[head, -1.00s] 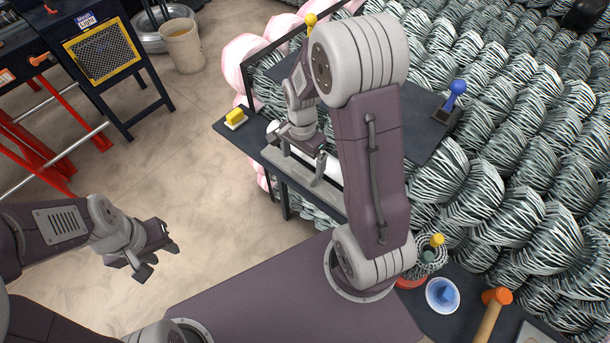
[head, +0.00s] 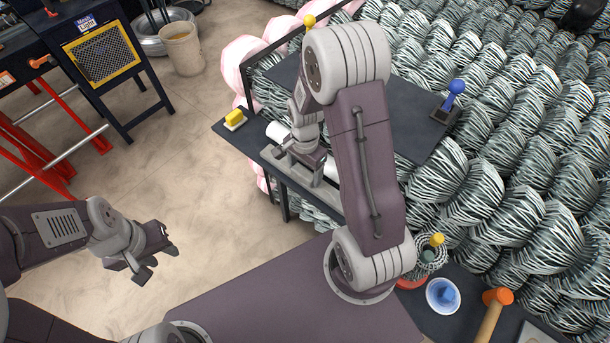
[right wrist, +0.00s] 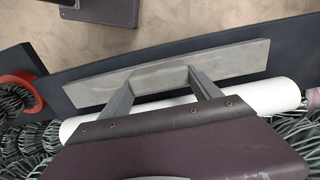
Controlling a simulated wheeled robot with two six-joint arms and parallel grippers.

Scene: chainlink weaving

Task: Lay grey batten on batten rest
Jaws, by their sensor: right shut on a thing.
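The grey batten (right wrist: 158,77) is a long flat bar that spans the right wrist view. In the head view the batten (head: 331,196) lies along the front edge of the dark table, partly hidden by my right arm. My right gripper (right wrist: 160,73) is shut on the batten, with its two fingers reaching to it at separate places along its length. It also shows in the head view (head: 299,165). My left gripper (head: 158,262) is open and empty over the floor, far from the batten. I cannot make out the batten rest as a separate thing.
A white roll (right wrist: 259,95) lies behind the batten along the dark table (head: 412,140). A yellow block (head: 234,118) sits at the table's left corner. A blue-knobbed lever (head: 454,92) stands at the right. Coiled wire mesh (head: 540,180) fills the right side.

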